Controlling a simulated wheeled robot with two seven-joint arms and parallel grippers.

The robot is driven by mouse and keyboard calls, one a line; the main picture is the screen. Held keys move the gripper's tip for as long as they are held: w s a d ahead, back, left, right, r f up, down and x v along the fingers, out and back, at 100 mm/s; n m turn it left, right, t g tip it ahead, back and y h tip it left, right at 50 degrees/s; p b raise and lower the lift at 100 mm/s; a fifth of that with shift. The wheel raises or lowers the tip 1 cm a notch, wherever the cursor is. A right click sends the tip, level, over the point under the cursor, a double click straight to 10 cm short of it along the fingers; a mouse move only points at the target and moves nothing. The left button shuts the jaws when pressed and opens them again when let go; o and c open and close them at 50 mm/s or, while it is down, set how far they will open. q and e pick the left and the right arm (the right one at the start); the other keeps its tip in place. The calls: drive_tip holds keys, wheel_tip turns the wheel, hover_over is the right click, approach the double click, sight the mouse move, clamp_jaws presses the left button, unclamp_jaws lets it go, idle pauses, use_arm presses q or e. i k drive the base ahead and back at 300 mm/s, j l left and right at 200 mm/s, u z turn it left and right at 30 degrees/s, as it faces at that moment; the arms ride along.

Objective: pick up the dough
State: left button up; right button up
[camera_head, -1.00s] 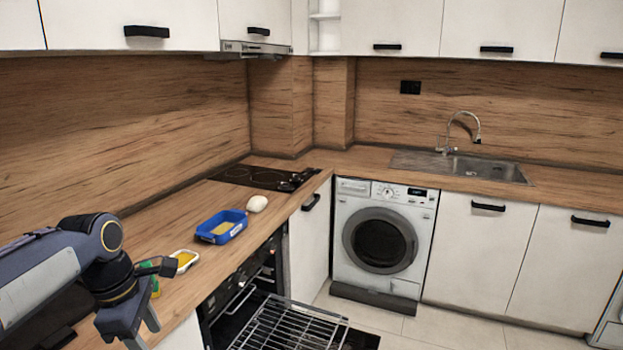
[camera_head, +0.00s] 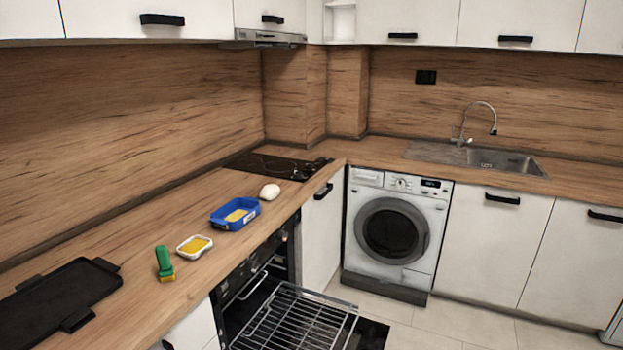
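The dough (camera_head: 270,192) is a small pale white lump. It lies on the wooden counter (camera_head: 120,214), just right of and behind a blue tray (camera_head: 226,222) with something yellow inside. Neither of my grippers shows in the head view now, so I cannot see their distance from the dough or whether they are open.
A cooktop (camera_head: 275,166) lies behind the dough.

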sight(270, 192)
drive_tip(key=z, duration=1.1)
drive_tip(key=i+l, duration=0.1)
drive_tip(key=i, duration=0.9)
drive_tip(key=i+l+z, duration=0.1)
drive_tip(key=i, duration=0.9)
drive_tip(key=i+j+u, duration=0.1)
drive_tip(key=i+u, duration=0.3)
drive_tip(key=i, duration=0.2)
drive_tip(key=i+u, duration=0.4)
drive_tip(key=i, duration=0.2)
drive_tip(key=i+l+u, duration=0.4)
drive_tip(key=i, duration=0.2)
drive_tip(key=i+u, duration=0.1)
drive_tip(key=u, duration=0.3)
drive_tip(key=i+u, duration=0.1)
drive_tip(key=u, duration=0.35)
drive_tip(key=i+u, duration=0.1)
drive_tip(key=u, duration=0.7)
drive_tip(key=i+l, duration=0.05)
drive_tip(key=l, duration=0.05)
